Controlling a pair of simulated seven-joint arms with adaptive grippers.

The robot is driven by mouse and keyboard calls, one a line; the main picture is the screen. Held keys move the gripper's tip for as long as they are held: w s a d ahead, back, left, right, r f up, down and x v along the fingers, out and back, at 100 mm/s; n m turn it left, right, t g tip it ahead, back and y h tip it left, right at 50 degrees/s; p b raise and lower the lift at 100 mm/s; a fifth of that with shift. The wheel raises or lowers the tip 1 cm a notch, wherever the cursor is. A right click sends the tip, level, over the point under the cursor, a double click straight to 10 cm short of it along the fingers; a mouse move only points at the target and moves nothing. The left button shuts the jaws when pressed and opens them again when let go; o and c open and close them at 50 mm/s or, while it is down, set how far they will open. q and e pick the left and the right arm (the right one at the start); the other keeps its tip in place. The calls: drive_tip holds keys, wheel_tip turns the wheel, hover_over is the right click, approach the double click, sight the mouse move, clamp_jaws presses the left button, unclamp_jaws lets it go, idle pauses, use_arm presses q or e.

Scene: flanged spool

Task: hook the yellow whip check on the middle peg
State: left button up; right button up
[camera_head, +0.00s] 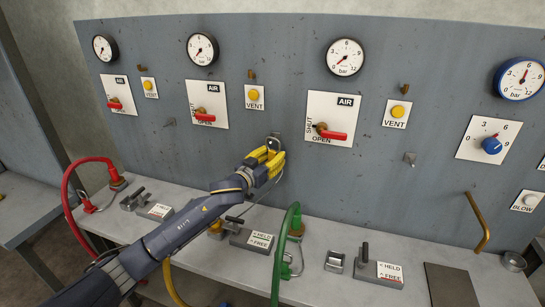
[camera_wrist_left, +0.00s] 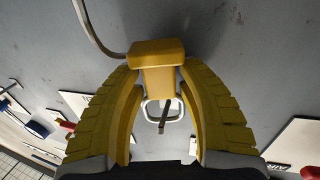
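My left gripper (camera_head: 268,160) is up against the grey panel, just below the middle peg (camera_head: 275,136). In the left wrist view its two yellow fingers curve in around the yellow block of the whip check (camera_wrist_left: 157,52), with the tips at its sides. A grey cable (camera_wrist_left: 92,30) runs from the block to the upper left. A pale loop (camera_wrist_left: 148,112) shows between the fingers, with a dark bar across its opening. I cannot tell whether the loop is around the peg or only in front of it. My right gripper is not in view.
A bare peg (camera_head: 410,158) stands on the panel to the right. Red-handled valves (camera_head: 332,134) and gauges (camera_head: 345,57) are above. The bench below carries a green hose (camera_head: 283,255), a red hose (camera_head: 67,190) and HELD/FREE levers (camera_head: 365,262).

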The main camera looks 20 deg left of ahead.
use_arm(q)
drive_tip(key=shift+o, duration=1.3)
drive_tip(key=shift+s, duration=0.1)
